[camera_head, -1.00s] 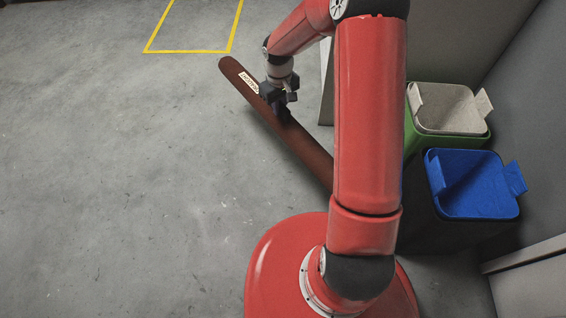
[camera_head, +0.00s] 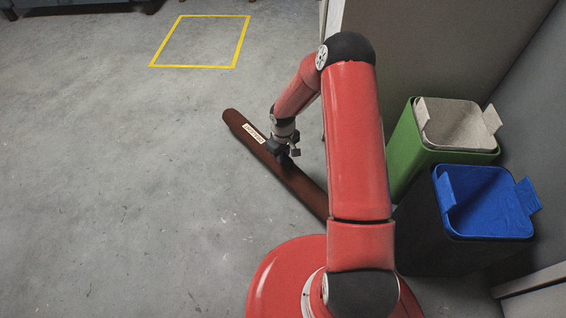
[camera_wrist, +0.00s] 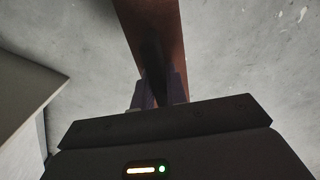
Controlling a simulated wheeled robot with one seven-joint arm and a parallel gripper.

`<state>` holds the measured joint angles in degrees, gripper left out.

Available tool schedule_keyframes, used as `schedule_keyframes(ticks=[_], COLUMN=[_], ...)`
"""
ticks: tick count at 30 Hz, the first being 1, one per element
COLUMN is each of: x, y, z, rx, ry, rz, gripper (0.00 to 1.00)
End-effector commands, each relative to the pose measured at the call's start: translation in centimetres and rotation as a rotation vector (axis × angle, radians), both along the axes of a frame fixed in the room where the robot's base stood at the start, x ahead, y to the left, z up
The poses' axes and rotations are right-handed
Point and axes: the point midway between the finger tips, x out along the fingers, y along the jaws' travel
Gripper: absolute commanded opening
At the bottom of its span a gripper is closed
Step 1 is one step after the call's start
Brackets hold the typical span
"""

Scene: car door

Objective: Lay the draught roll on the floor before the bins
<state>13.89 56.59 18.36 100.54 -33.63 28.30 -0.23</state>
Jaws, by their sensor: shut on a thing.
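The draught roll (camera_head: 249,136) is a long, dark red-brown roll with a white label near its far left end. It runs slantwise from upper left to lower right, left of the bins, and its near end is hidden behind my arm. My gripper (camera_head: 285,156) is shut on the roll near its middle. In the wrist view the roll (camera_wrist: 160,24) passes between the two fingers (camera_wrist: 158,92). I cannot tell whether the roll touches the floor. The bins stand at the right: a green one (camera_head: 407,150) with a pale grey lid, and a dark one (camera_head: 425,235) with a blue lid.
Grey floor (camera_head: 120,180) is open and clear to the left. A yellow taped rectangle (camera_head: 193,66) is marked on the floor at the back. A grey-brown partition (camera_head: 430,50) stands behind the bins, and a wall runs along the right.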

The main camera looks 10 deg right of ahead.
Motion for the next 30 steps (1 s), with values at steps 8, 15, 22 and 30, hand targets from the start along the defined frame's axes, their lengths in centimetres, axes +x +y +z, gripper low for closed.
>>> schedule_keyframes(ticks=[8,15,22,30], x=[0.0,0.0,-0.1,-0.1], y=[0.0,0.0,0.0,0.0], z=[-3.7,-3.7,-4.1,-4.1], rx=[0.0,0.0,0.0,0.0], ry=[0.0,0.0,0.002,0.001], rz=[0.001,0.0,0.0,0.0], gripper=[0.0,0.0,0.27,0.36])
